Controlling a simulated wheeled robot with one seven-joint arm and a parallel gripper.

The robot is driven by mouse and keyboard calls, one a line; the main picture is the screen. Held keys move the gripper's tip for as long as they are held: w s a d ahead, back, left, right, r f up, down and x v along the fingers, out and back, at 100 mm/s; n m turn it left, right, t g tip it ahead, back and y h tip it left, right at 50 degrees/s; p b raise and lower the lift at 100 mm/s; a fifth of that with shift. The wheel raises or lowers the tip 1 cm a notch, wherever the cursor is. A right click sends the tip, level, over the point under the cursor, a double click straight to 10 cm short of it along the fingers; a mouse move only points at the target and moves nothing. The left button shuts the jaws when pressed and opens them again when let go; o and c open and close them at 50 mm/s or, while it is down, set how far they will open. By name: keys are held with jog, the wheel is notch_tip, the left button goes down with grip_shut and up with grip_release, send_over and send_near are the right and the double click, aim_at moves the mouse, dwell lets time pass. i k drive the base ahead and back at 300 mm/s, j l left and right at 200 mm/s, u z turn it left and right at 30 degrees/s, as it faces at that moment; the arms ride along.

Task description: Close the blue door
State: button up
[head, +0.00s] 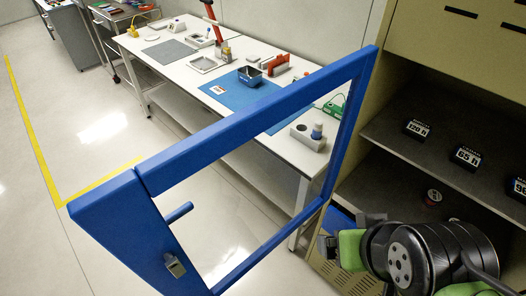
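The blue door (255,112) stands wide open. It is a blue frame around a large see-through opening, and it reaches from the beige cabinet (418,62) toward the lower left. A blue peg-like handle (179,213) and a metal latch piece (175,265) are on its free-edge side. My arm, green and black, is at the lower right, in front of the cabinet and apart from the door's handle. My gripper's fingertips cannot be made out, so I cannot tell whether it is open or shut.
The cabinet's shelf (385,140) holds dark boxes with number labels (467,156) and a small round red-topped item (433,196). A white workbench (160,52) with a blue mat (222,93) and tools stands behind the door. The floor (60,250) at left is clear, with yellow lines.

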aim_at(121, 213)
jog(key=k+j+z, duration=0.7)
jog(key=j+z, duration=0.2)
jog(key=j, duration=0.25)
jog(key=j+z, duration=0.2)
jog(key=j, duration=0.25)
jog(key=k+j+z, duration=0.2)
jog(key=j, duration=0.2)
jog(key=j+z, duration=0.25)
jog(key=j, duration=0.2)
jog(key=k+u, duration=0.1)
jog(key=u, duration=0.3)
jog(key=k+j+u, duration=0.1)
jog(key=u, duration=0.35)
jog(key=j+u, duration=0.15)
jog(key=u, duration=0.25)
jog(key=k+j+u, duration=0.1)
jog(key=u, duration=0.35)
jog(key=j+u, duration=0.2)
jog(key=u, duration=0.2)
